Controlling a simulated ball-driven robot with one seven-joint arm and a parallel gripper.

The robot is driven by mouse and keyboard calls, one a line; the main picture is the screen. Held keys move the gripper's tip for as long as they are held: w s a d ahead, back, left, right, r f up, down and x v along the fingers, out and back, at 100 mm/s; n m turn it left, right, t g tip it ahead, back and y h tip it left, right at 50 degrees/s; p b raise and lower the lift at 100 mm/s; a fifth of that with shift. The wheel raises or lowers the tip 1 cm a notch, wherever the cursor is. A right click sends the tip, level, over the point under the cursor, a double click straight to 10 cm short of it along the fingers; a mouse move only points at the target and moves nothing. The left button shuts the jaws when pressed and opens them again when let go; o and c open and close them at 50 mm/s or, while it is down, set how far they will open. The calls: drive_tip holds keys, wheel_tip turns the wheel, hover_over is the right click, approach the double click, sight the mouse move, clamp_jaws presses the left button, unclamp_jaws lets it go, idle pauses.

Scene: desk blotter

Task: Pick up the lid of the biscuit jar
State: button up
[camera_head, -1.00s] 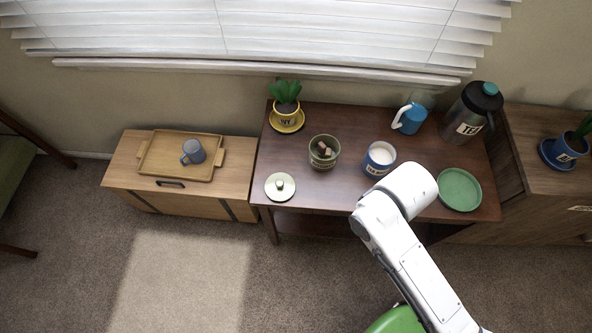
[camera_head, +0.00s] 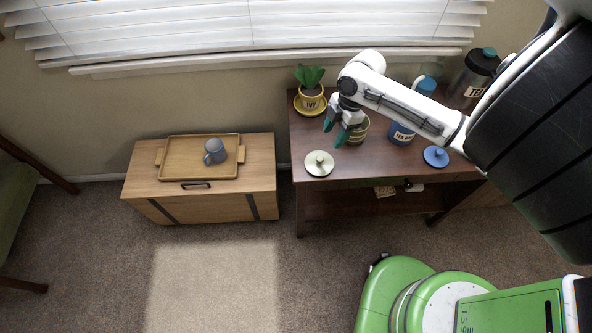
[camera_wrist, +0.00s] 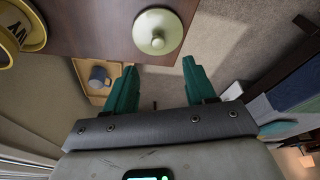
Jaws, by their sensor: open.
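A pale cream-green round lid with a knob (camera_head: 319,163) lies on the dark wooden table, near its front left corner. It also shows in the wrist view (camera_wrist: 158,32), just beyond the fingertips. The green biscuit jar (camera_head: 358,134) stands behind and to the right of the lid, without a lid and partly hidden by my gripper. My gripper (camera_head: 335,133) is open and empty, with teal fingers pointing down above the table near the lid. In the wrist view my gripper (camera_wrist: 159,64) has a clear gap between its fingers.
On the dark table (camera_head: 380,165) stand an ivy pot (camera_head: 311,96), a blue jar (camera_head: 401,133), a blue lid (camera_head: 436,156) and a tea flask (camera_head: 474,78). A lower wooden chest (camera_head: 262,170) at left bears a tray with a mug (camera_head: 215,151).

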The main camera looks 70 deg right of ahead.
hover_over(320, 158)
drive_tip(key=s+d, duration=0.1)
drive_tip(key=d, duration=0.1)
drive_tip(key=f, duration=0.4)
drive_tip(key=shift+s+a, duration=0.2)
drive_tip(key=shift+a, duration=0.05)
drive_tip(key=shift+p+x, duration=0.45)
drive_tip(key=shift+x, duration=2.75)
drive_tip(key=shift+c, duration=0.5)
clamp_jaws()
drive_tip(key=shift+r, duration=0.2)
